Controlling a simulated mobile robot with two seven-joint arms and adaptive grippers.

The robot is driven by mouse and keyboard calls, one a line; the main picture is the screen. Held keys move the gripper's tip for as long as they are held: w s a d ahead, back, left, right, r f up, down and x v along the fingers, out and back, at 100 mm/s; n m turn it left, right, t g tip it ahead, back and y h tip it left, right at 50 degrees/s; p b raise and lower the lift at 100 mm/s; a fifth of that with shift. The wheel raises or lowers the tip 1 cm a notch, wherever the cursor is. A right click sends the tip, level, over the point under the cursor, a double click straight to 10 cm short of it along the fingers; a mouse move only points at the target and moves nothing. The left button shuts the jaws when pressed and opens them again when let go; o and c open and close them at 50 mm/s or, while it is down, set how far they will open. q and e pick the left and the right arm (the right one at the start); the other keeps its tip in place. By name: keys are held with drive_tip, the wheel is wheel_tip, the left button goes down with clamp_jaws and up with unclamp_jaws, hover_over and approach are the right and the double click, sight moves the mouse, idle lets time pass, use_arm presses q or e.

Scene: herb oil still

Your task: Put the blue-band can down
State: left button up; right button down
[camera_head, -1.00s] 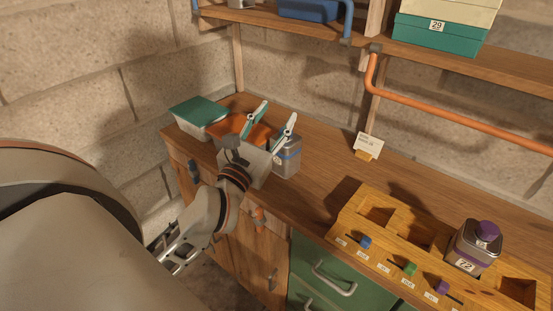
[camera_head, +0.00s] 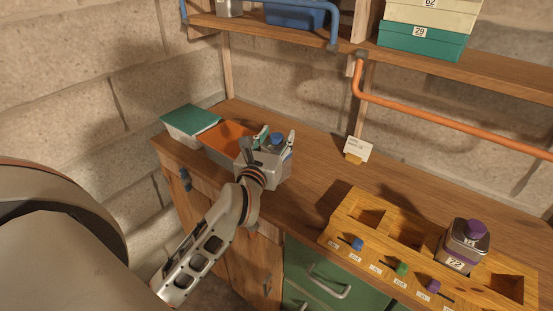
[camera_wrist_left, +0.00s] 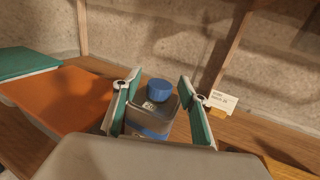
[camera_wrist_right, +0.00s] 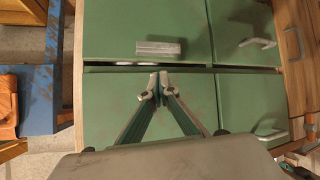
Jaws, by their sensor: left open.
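The blue-band can, grey with a blue cap, stands upright on the wooden bench; its cap (camera_head: 277,139) shows in the head view. In the left wrist view the can (camera_wrist_left: 151,116) sits between the fingers, its lower part hidden by my gripper. My left gripper (camera_head: 277,137) is open, with one finger on each side of the can. I see a gap at the right finger; contact at the left finger is unclear. My right gripper (camera_wrist_right: 156,86) is shut and empty in front of green drawers (camera_wrist_right: 185,100), in the right wrist view.
An orange surface (camera_head: 228,137) and a green-lidded box (camera_head: 190,124) lie left of the can. A small card (camera_head: 357,149) stands to its right. A wooden rack (camera_head: 345,228) holds a purple-capped can (camera_head: 465,247). Bare bench lies between can and rack.

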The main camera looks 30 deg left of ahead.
use_arm(q)
drive_tip(key=shift+w, duration=0.1)
clamp_jaws()
drive_tip(key=shift+r, duration=0.2)
idle(0.3)
